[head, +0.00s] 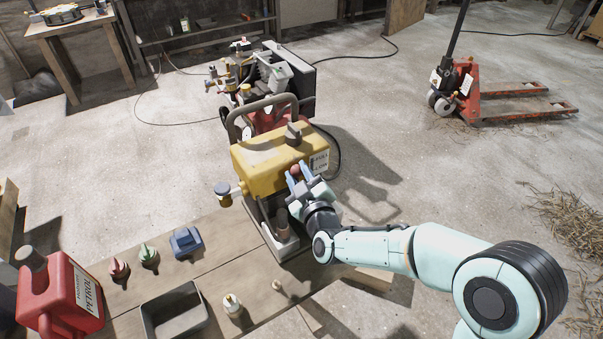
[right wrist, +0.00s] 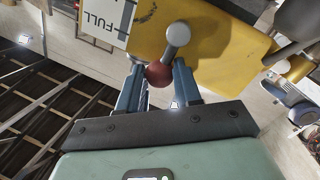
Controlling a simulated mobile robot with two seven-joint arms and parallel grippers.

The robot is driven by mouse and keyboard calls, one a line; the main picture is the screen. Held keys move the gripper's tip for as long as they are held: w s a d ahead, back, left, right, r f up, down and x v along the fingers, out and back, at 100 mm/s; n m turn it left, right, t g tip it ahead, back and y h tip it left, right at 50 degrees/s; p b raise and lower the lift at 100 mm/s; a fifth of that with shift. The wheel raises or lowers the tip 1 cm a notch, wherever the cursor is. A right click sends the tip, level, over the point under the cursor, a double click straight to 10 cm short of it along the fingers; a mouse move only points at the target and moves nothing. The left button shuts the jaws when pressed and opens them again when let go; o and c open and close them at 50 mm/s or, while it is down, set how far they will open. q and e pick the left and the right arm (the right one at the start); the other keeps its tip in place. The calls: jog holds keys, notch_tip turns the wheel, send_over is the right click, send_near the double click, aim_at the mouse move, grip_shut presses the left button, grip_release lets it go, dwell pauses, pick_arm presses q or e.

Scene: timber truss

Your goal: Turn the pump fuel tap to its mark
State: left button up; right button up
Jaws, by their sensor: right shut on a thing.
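The pump (head: 262,166) has a yellow tank and stands on the near timber bench. My right gripper (head: 297,172) is at the tank's near right side. The fuel tap (right wrist: 176,38) shows in the right wrist view as a grey lever with a red-brown ball (right wrist: 159,74) at its end. The two blue fingers of the right gripper (right wrist: 158,84) are shut on this ball. A white label (right wrist: 108,20) reading FULL is on the tank beside the tap; it also shows in the head view (head: 319,162). I cannot make out a separate mark. My left gripper is out of view.
A compressor-like machine (head: 275,75) stands behind the pump. A red pallet truck (head: 490,100) is far right, with open floor between.

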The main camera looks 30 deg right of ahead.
jog(key=shift+f, duration=0.15)
dwell(0.3)
jog(key=o, duration=1)
jog(key=shift+o, duration=0.2)
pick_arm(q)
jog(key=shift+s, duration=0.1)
